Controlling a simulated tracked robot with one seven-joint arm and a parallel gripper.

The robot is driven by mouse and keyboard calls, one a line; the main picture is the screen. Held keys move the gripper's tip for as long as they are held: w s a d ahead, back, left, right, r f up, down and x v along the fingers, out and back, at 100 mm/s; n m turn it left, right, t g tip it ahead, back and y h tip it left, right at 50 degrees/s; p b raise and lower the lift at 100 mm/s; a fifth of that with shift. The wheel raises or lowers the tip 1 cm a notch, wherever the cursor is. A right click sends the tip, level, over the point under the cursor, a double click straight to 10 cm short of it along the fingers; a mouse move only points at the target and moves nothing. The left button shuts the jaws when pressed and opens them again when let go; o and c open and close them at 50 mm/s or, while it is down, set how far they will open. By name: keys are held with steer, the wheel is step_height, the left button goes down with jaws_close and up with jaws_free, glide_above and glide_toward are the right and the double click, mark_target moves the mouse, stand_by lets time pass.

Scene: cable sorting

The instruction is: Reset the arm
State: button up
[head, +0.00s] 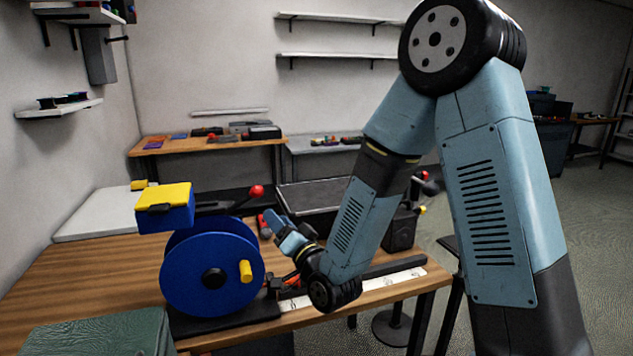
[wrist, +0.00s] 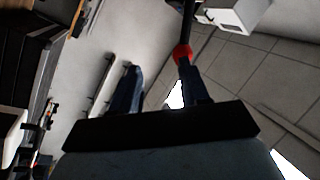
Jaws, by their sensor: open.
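My arm reaches down over the workbench from the right in the head view. My gripper (head: 272,226) is raised above the bench beside the blue cable reel, its tip turned up and to the left. In the wrist view my gripper (wrist: 158,82) shows two dark fingers spread apart, with nothing held between them. A red knob (head: 257,191) on a black lever stands close to the gripper tip. In the wrist view the red knob (wrist: 182,53) appears by the right finger; I cannot tell whether they touch.
The blue reel (head: 205,285) with a yellow handle (head: 245,270) stands on the wooden workbench (head: 75,275). A blue and yellow block (head: 165,207) is above it. A green box (head: 100,335) sits at the front left. A dark tray (head: 318,194) lies behind the gripper.

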steer(key=s+d+r+n+g+h, duration=0.1)
steer(key=d+r+g+h, duration=0.3)
steer(key=d, duration=0.6)
steer(key=d+r+n+h, duration=0.1)
steer(key=d+r+h, duration=0.2)
steer(key=d+h, duration=0.45)
steer(key=s+d+r+g+h, duration=0.1)
steer(key=s+d+g, duration=0.2)
steer(key=s+d, duration=0.4)
steer(key=s+d+r+m+g, duration=0.1)
steer(key=s+d+r+g, duration=0.1)
steer(key=s+d, duration=0.6)
steer(key=s+g, duration=0.1)
steer(key=s, duration=0.6)
steer(key=shift+s+d+g+h, duration=0.25)
steer(key=shift+s+g+h, duration=0.1)
steer(key=shift+s+g, duration=0.05)
